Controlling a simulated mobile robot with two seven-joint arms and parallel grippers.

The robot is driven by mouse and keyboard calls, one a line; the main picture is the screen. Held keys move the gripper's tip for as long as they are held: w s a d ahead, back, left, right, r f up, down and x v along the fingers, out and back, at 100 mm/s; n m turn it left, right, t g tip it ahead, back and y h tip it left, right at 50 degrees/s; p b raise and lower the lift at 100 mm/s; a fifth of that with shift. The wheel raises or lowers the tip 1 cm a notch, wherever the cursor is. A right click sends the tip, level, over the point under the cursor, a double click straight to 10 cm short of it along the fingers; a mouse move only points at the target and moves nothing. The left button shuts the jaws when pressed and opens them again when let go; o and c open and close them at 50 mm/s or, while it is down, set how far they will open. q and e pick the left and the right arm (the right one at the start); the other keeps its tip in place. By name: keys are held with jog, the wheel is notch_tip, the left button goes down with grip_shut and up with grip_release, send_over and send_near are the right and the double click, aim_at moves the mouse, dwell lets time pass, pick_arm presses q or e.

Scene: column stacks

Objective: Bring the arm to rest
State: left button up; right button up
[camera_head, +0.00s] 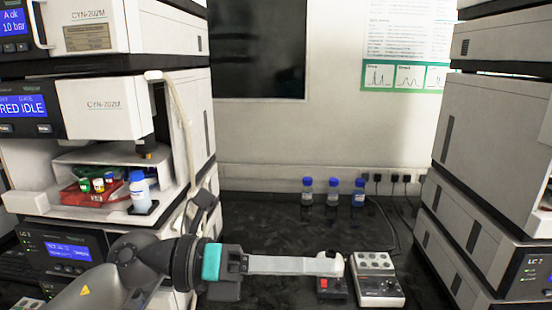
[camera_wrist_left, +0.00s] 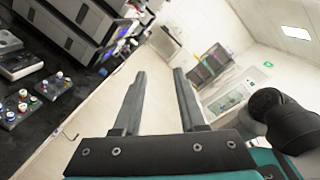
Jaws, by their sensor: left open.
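My left arm (camera_head: 150,262) comes in from the lower left in the head view. Its left gripper (camera_head: 333,264) reaches to the right above the dark bench, its light fingers seen edge-on. In the left wrist view the two fingers of the left gripper (camera_wrist_left: 159,72) stand apart with nothing between them. The fingertips overlap the control box with the red switch (camera_head: 331,285) in the head view; I cannot tell the height between them. My right gripper is not in view.
Instrument stacks stand left (camera_head: 100,108) and right (camera_head: 490,150). Three blue-capped bottles (camera_head: 332,196) stand at the back of the bench (camera_head: 262,215). A grey box with round pads (camera_head: 376,280) lies right of the gripper. A blue-capped bottle (camera_head: 140,190) and red vial rack (camera_head: 85,196) sit in the left stack.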

pick_arm(q)
jog(key=w+a+r+n+t, duration=0.3)
jog(key=n+t, duration=0.5)
jog(key=n, duration=0.1)
jog(key=w+a+r+n+t, duration=0.3)
jog(key=n+t, duration=0.5)
jog(key=n, duration=0.2)
jog(key=w+a+f+n+y, duration=0.1)
jog(key=a+f+n+y, duration=0.5)
jog(key=f+n+y, duration=0.25)
jog(key=w+a+f+n+y, duration=0.1)
jog(key=a+f+n+y, duration=0.5)
jog(key=f+n+y, duration=0.25)
jog(key=s+a+f+n+g, duration=0.2)
jog(key=s+f+n+g, duration=0.4)
jog(key=s+f+g, duration=1.1)
jog(key=s+f+t+b, duration=0.2)
jog(key=s+f, duration=0.2)
jog(key=f, duration=1)
jog(key=s+f+t+b, duration=0.1)
jog(key=s+f+b, duration=0.15)
jog(key=f, duration=1.15)
jog(key=s+a+f+g+b, duration=0.1)
jog(key=s+a+f+b, duration=0.1)
jog(key=s+f, duration=1.4)
notch_tip(320, 180, down, 2)
jog(key=shift+s+a+f+b, duration=0.2)
jog(key=shift+s+a+b, duration=0.05)
jog(key=shift+b, duration=0.25)
